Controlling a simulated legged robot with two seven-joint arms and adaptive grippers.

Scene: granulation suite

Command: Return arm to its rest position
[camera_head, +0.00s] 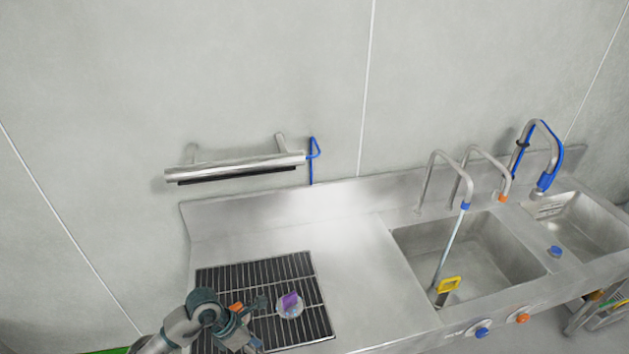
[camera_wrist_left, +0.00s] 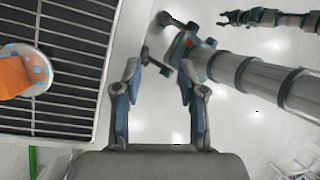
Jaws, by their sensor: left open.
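My left gripper (camera_head: 262,322) is at the front left of the counter, over or beside the black drain grate (camera_head: 262,275), and a gap to the grate cannot be judged. In the left wrist view its two fingers (camera_wrist_left: 161,85) are apart with nothing between them, and pale floor shows beyond. A slim dark claw-like end at the top of that view looks like my right gripper (camera_wrist_left: 238,17); its jaws are too small to judge. The head view does not show it.
A pale disc with a purple piece (camera_head: 290,300) lies on the grate. An orange piece (camera_wrist_left: 14,76) on a blue-spotted disc shows in the wrist view. Sink basins (camera_head: 470,262) with taps stand right; a steel rail (camera_head: 235,167) is on the wall. The counter middle (camera_head: 365,270) is clear.

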